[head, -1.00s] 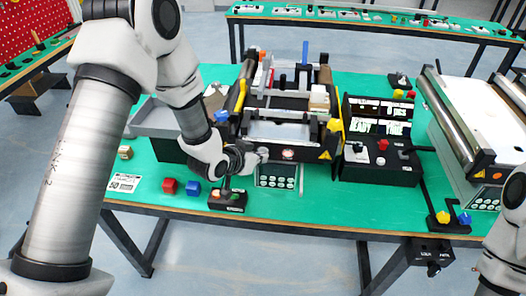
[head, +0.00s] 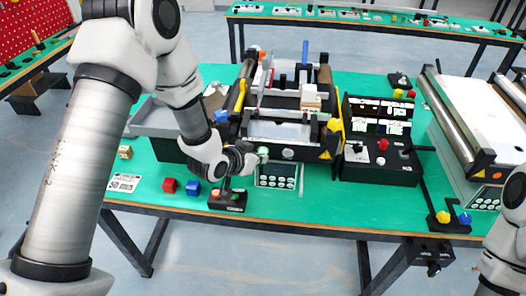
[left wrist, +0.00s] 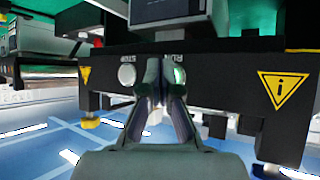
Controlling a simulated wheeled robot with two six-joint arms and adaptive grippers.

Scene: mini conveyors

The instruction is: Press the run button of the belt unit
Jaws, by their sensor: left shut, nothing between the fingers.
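The belt unit (head: 322,143) stands on the green table, with a black front panel carrying two round buttons. The run button (head: 263,152) glows green; the stop button (head: 288,154) beside it is pale. The left wrist view shows the green run button (left wrist: 180,75) under the RUN label and the pale stop button (left wrist: 127,75) under STOP. My left gripper (head: 254,157) is shut and empty, with its tips at the run button. In the left wrist view its fingers (left wrist: 162,66) partly cover the run button; I cannot tell whether they touch it. My right gripper is out of view.
A black console (head: 378,172) with knobs is to the right. Another conveyor (head: 480,108) stands at far right.

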